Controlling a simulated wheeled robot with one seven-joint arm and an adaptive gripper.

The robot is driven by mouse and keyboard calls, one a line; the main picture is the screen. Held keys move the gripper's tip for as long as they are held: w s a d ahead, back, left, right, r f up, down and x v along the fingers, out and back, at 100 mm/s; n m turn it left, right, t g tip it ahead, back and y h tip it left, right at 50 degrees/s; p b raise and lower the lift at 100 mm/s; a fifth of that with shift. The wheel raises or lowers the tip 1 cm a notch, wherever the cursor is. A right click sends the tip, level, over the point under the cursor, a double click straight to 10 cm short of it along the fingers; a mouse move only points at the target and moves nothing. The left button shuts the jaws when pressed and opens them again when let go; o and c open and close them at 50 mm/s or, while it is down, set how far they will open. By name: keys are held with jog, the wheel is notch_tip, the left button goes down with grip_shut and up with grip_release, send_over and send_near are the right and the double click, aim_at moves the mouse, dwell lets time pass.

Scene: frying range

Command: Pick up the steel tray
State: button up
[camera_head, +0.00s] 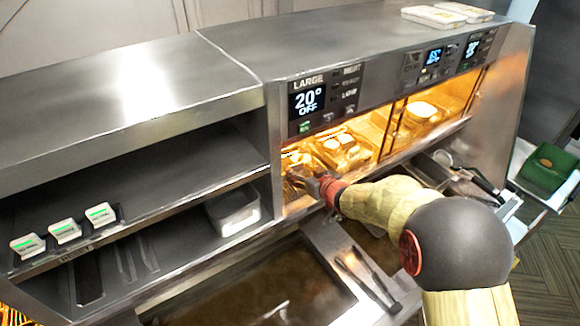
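My gripper (305,182) reaches into the left end of the lit warming cabinet, in front of its lower opening. Its fingers are dark, small and overlap a shiny tray-like thing (295,163); I cannot tell whether they touch it or are shut. Just right of it, another tray (345,150) with pale food sits in the orange light. A steel container (236,212) stands on the shelf left of the cabinet, apart from my gripper. Which of these is the steel tray is not clear. My arm hides part of the counter.
A display panel (325,98) hangs above the opening. Fryer vats (265,290) lie below, with tongs (368,282) across the divider. Small white boxes (66,231) sit on the left shelf. White containers (433,16) rest on the cabinet top. A green tray (547,168) is far right.

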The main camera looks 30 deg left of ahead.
jog(key=c, duration=0.9)
jog(key=shift+r, duration=0.15)
